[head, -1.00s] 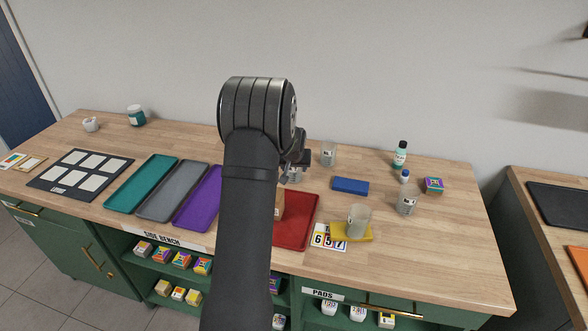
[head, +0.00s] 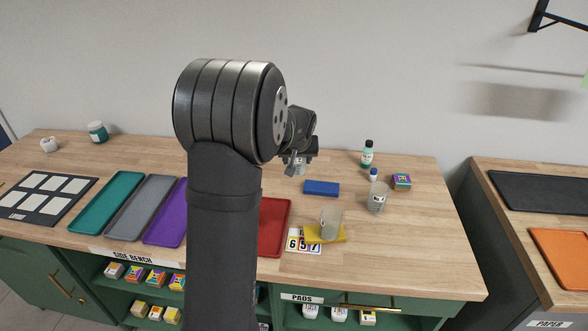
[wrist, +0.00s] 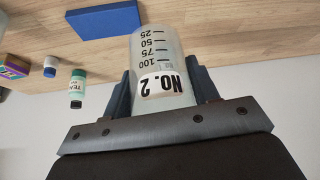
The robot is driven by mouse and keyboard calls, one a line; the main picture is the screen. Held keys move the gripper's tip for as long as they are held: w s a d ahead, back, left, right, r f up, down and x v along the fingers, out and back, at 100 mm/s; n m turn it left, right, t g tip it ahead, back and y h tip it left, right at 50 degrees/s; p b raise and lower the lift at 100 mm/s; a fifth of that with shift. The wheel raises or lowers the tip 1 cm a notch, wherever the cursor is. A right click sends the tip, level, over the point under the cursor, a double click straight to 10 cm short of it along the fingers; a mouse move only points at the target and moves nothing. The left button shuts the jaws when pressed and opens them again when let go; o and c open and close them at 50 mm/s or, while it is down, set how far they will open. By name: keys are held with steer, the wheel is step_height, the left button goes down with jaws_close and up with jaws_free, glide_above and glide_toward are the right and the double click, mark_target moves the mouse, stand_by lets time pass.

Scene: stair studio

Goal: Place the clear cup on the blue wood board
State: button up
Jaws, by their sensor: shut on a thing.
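The clear cup (wrist: 152,62), with a "NO. 2" label and printed measuring marks, sits between the fingers of my gripper (wrist: 165,88) in the wrist view, upside down in that picture. My gripper is shut on it. In the head view my gripper (head: 298,164) is behind the blue wood board (head: 321,188) and slightly to its left, apart from it. My arm and fingers hide much of the cup there. I cannot tell whether its base touches the bench. The board lies flat and bare, and its edge also shows in the wrist view (wrist: 103,18).
Another clear cup (head: 377,198) stands right of the blue board. A further cup (head: 330,222) stands on a yellow board (head: 339,238) in front. A green bottle (head: 367,154), a small blue-capped bottle (head: 373,174) and a colourful box (head: 402,181) stand at the right.

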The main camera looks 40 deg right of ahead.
steer(key=s+d+r+m+g+h, duration=0.15)
steer(key=s+d+m, duration=0.25)
steer(key=s+d, duration=0.75)
glide_above(322, 186)
step_height(322, 186, down, 6)
steer(key=shift+a+f, duration=0.1)
steer(key=shift+f, duration=2.1)
steer(key=shift+f, duration=0.1)
steer(key=o, duration=1)
